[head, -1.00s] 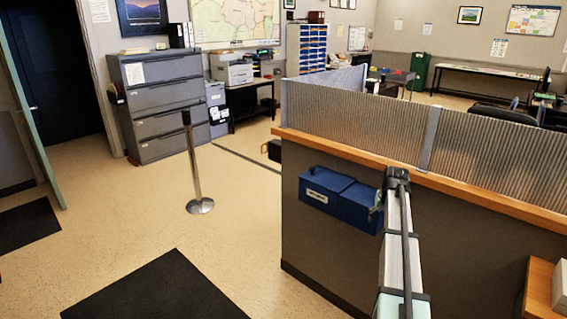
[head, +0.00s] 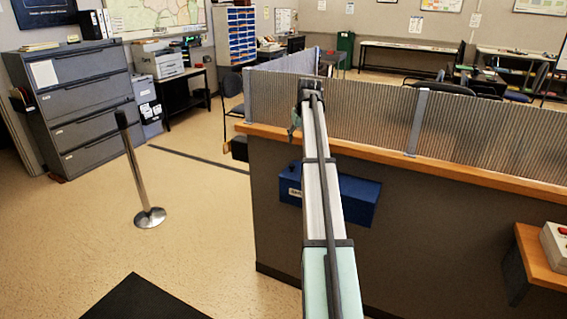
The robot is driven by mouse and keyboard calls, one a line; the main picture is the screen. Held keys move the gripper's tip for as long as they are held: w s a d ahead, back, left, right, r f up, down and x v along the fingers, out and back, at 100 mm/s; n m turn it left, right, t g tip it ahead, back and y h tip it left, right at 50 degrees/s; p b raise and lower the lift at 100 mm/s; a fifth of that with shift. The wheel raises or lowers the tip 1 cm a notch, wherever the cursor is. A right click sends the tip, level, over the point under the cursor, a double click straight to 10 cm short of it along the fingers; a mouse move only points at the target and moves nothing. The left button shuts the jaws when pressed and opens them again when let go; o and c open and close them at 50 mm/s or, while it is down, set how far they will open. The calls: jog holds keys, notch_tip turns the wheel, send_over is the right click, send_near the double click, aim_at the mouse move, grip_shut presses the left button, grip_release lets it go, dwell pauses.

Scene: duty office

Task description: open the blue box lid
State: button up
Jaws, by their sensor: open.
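The blue box (head: 357,200) is fixed to the dark side of the counter, below its wooden ledge. A white label shows at its left end. My arm crosses in front of the box and hides its middle. Its top looks closed, though the lid's edge is not clear. My gripper (head: 295,122) is at the far end of my arm, above and beyond the box in the picture, by the left end of the ledge. It is small and partly hidden by the arm's end; it is open, apart from the box, and I see nothing in it.
The wooden ledge (head: 460,170) with its ribbed screen (head: 475,127) runs right from the box. A metal post (head: 138,175) stands on the floor at left. A small wooden shelf (head: 540,265) juts out at right. The floor between post and counter is clear.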

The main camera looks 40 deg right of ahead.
aim_at(292, 165)
jog(key=p+x, duration=0.4)
jog(key=x, duration=1.2)
jog(key=shift+w+d+f, duration=0.1)
jog(key=shift+w+f, duration=0.05)
jog(key=shift+f, duration=0.25)
jog(key=shift+c, duration=0.4)
grip_shut()
